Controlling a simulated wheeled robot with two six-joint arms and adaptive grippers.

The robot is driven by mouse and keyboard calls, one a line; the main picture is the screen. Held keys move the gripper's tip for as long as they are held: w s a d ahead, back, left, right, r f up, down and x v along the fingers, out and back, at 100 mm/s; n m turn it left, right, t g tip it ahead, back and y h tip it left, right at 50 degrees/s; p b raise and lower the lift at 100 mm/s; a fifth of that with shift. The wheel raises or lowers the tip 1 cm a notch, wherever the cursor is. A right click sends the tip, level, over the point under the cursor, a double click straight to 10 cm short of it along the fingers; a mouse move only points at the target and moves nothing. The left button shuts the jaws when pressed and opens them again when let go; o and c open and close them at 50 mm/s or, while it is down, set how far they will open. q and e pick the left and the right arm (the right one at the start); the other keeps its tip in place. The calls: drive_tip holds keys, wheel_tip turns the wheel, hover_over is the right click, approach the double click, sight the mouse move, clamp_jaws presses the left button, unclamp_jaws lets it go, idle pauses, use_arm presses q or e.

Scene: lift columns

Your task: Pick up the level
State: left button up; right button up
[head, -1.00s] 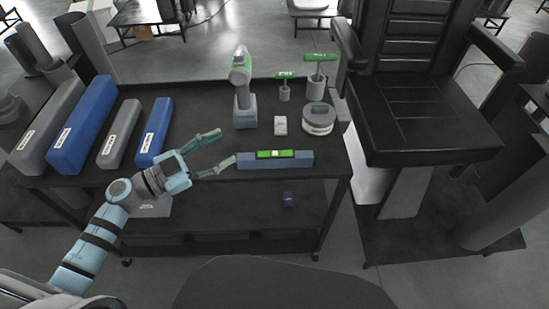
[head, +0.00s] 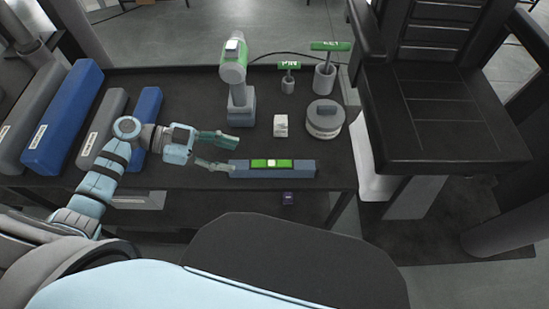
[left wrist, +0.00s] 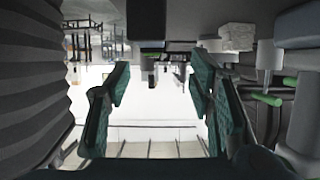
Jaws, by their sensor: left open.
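The level (head: 304,170) is a blue-grey bar with a bright green middle part. It lies along the front edge of the dark table in the head view. My left gripper (head: 232,155) is open and empty at the level's left end. One finger is beyond the bar's far side, and the other overlaps its left end in the picture. I cannot tell whether they touch. In the left wrist view the two green fingers (left wrist: 159,88) are spread apart. I cannot clearly make out the level there. My right gripper is not in view.
On the dark table (head: 190,90) stand a green-and-grey drill (head: 235,75), a small white box (head: 280,126), a round grey tin (head: 323,120) and two green-topped tools in cups. Blue and grey long boxes (head: 60,120) lie at left. A black chair (head: 430,120) stands at right.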

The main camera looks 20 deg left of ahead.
sight(263, 165)
use_arm(q)
drive_tip(key=d, duration=0.2)
drive_tip(key=d+f, duration=0.1)
drive_tip(key=d, duration=0.1)
drive_tip(key=x, duration=0.6)
drive_tip(key=shift+w+d+f, duration=0.1)
drive_tip(key=shift+w+f, duration=0.05)
drive_tip(key=shift+f, duration=0.05)
drive_tip(key=shift+d+f, duration=0.1)
drive_tip(key=shift+d, duration=0.35)
clamp_jaws()
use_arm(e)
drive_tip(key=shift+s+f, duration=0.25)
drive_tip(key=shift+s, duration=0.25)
